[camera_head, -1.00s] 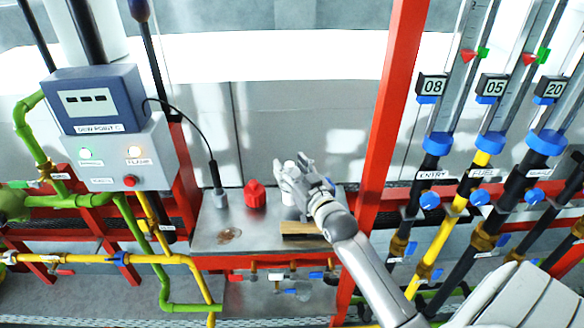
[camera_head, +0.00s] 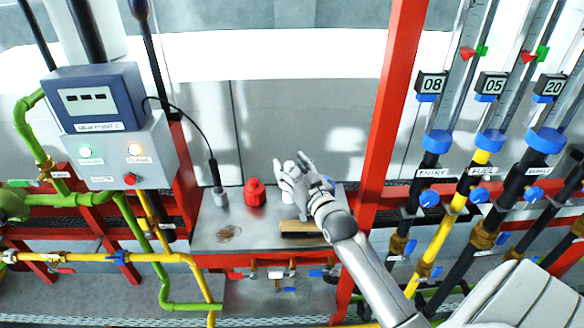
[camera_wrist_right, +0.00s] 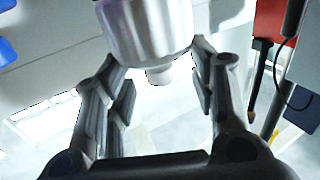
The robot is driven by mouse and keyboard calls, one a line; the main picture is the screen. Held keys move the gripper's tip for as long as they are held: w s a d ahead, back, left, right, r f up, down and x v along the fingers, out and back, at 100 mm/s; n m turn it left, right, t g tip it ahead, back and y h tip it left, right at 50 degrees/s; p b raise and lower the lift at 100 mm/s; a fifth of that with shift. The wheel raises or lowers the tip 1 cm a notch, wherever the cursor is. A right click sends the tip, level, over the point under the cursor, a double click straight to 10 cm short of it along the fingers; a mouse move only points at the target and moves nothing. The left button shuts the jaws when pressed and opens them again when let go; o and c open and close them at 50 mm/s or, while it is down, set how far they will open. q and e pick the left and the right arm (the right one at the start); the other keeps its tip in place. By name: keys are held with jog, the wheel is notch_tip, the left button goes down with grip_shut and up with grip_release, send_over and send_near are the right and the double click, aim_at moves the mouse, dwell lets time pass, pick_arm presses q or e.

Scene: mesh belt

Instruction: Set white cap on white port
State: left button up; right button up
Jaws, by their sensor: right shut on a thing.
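My right gripper (camera_head: 290,170) is above the right part of the metal bench (camera_head: 212,236), shut on a pale cylindrical piece, which I take for the white cap (camera_wrist_right: 145,28). In the right wrist view the piece is large and silvery white at the top, with a narrower stub pointing down between the finger pads. In the head view the hand hides most of the piece and whatever lies beneath it. I cannot make out the white port apart from it, nor tell whether the two touch. My left gripper is not in view.
A red capped fitting (camera_head: 254,193) stands just left of the hand. Farther left is a grey fitting (camera_head: 220,197) with a cabled probe. A wooden-backed brush (camera_head: 298,229) lies in front. A red post (camera_head: 383,120) rises close on the right.

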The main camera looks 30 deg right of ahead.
pick_arm(q)
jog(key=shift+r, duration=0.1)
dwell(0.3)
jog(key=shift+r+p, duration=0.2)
jog(key=shift+p, duration=0.15)
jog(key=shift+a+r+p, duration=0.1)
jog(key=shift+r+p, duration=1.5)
dwell(5.7)
